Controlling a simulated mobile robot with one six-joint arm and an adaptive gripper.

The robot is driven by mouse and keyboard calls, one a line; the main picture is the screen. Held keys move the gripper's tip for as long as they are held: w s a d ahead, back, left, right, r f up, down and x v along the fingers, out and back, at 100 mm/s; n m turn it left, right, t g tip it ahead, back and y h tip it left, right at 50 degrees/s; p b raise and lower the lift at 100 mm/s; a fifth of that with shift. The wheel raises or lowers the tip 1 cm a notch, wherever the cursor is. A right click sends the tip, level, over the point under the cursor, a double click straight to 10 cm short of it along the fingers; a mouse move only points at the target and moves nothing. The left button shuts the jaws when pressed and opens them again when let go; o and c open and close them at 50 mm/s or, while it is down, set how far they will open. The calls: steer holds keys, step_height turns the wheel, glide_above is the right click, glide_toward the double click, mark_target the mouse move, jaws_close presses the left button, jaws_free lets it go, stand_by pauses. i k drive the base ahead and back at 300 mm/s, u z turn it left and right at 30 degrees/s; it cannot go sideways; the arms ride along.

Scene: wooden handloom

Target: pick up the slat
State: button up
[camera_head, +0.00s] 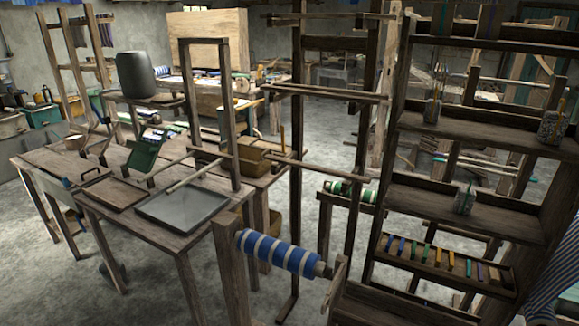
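A thin pale wooden slat (197,175) lies at a slant on the wooden table, behind the grey tray (182,206) and near the foot of an upright wooden frame (234,110). A second, darker thin strip (170,166) lies at a slant just to its left. I cannot tell for sure which of these thin pieces is the slat of the task. Nothing visibly holds either one. My gripper is not in view.
A shallow brown tray (115,193) sits on the table (62,158). A blue-and-white striped roller (285,253) stands out at the front. An open shelf (495,215) with jars and a tray of coloured pieces (440,262) fills the right. Grey floor (40,285) shows at lower left.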

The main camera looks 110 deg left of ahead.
mark_target(359, 179)
steer(key=z, duration=0.05)
steer(key=k, duration=1.95)
steer(key=u, duration=2.75)
